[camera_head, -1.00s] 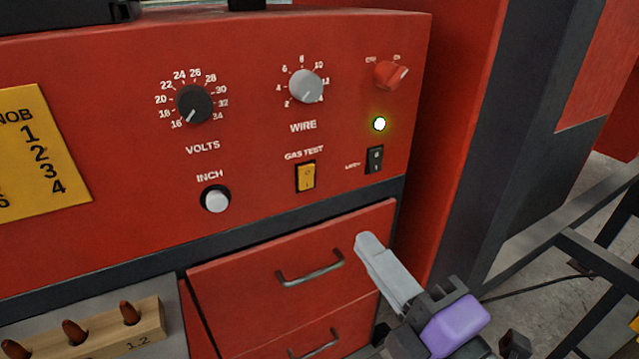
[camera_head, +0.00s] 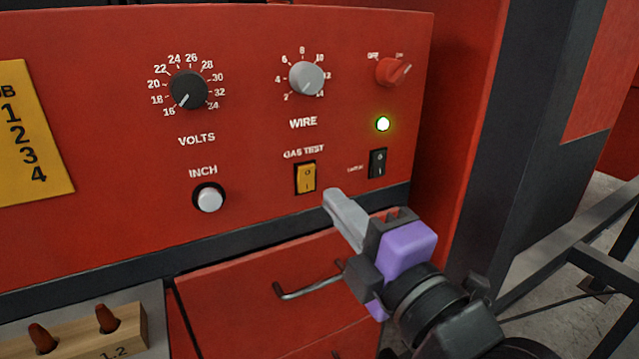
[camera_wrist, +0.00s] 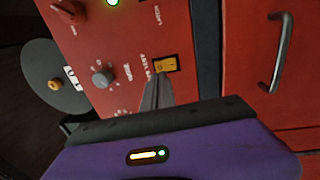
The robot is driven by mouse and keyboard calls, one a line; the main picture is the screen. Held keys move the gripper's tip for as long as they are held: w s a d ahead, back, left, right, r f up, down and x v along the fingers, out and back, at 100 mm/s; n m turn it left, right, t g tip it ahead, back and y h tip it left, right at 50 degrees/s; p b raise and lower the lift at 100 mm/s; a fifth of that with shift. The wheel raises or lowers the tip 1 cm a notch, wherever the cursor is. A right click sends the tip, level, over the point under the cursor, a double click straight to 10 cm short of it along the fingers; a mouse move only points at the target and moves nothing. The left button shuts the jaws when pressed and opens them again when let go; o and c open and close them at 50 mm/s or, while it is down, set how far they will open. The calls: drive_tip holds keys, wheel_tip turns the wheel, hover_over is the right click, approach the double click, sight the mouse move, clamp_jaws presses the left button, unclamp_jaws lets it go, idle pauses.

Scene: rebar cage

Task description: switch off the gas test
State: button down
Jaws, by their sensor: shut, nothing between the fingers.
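The yellow gas test rocker switch (camera_head: 305,178) sits in a black frame on the red panel, under the GAS TEST label. My gripper (camera_head: 332,198) is shut and empty, its grey fingertips just below and to the right of the switch in the head view. In the wrist view the switch (camera_wrist: 166,65) shows just beyond the shut fingertips (camera_wrist: 156,80). I cannot tell whether the tips touch the panel. Which way the rocker is tilted is too small to tell.
A black rocker switch (camera_head: 377,163) and a lit green lamp (camera_head: 383,124) are to the right. The white INCH button (camera_head: 209,198) is to the left. The red rotary switch (camera_head: 393,71) is above. A drawer handle (camera_head: 310,283) juts out below.

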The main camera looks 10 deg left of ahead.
drive_tip(key=p+x, duration=0.1)
drive_tip(key=x, duration=0.4)
drive_tip(key=shift+w+a, duration=0.15)
drive_tip(key=shift+w, duration=0.15)
drive_tip(key=shift+w+a, duration=0.1)
drive_tip(key=shift+r, duration=0.1)
drive_tip(key=b, duration=0.2)
approach(309, 173)
drive_tip(key=shift+s+d, duration=0.2)
drive_tip(key=shift+s, duration=0.1)
idle(0.3)
